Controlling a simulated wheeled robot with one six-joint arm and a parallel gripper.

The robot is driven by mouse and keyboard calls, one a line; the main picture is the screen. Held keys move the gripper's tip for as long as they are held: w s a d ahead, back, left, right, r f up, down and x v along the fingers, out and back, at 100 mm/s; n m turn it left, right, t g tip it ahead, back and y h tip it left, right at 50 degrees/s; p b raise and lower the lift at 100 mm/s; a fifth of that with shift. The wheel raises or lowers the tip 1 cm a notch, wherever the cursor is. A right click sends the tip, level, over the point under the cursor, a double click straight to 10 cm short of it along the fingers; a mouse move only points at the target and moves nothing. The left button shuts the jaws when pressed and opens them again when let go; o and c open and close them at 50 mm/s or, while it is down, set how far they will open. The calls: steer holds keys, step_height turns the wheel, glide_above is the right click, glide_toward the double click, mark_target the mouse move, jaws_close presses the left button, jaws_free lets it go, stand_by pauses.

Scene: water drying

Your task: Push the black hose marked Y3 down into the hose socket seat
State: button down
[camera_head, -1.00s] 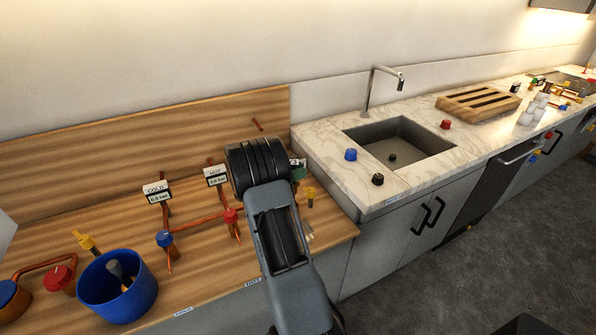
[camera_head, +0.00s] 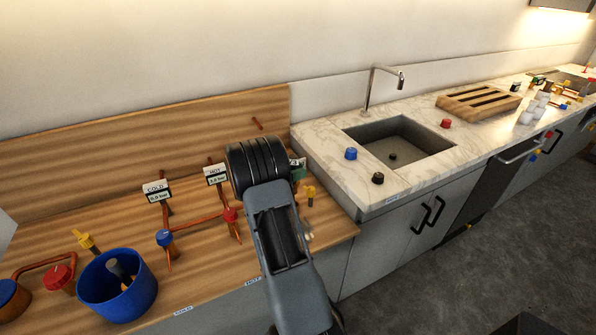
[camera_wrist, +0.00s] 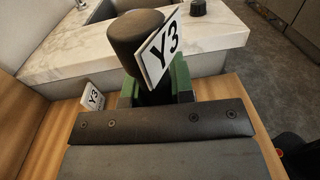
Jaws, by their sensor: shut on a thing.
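The black hose (camera_wrist: 135,34) with its white Y3 tag (camera_wrist: 160,48) stands up between the green-padded fingers of my gripper (camera_wrist: 157,88) in the wrist view. My gripper is shut on it. In the head view my own arm hides most of the hose and the gripper; only a bit of a Y3 label (camera_head: 298,163) and some green show beside the arm. A second white Y3 label (camera_wrist: 92,97) stands on the wooden counter at the left in the wrist view. The socket seat is hidden, so I cannot tell how deep the hose sits.
A blue bucket (camera_head: 118,286) is at the lower left. A yellow-topped fitting (camera_head: 310,194) stands close on the right. The marble counter (camera_head: 322,130) with the sink borders the wooden one.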

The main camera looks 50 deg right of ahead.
steer(key=shift+f+b, duration=3.05)
steer(key=shift+f, duration=1.7)
steer(key=c, duration=0.9)
jaws_free()
steer(key=shift+r, duration=0.1)
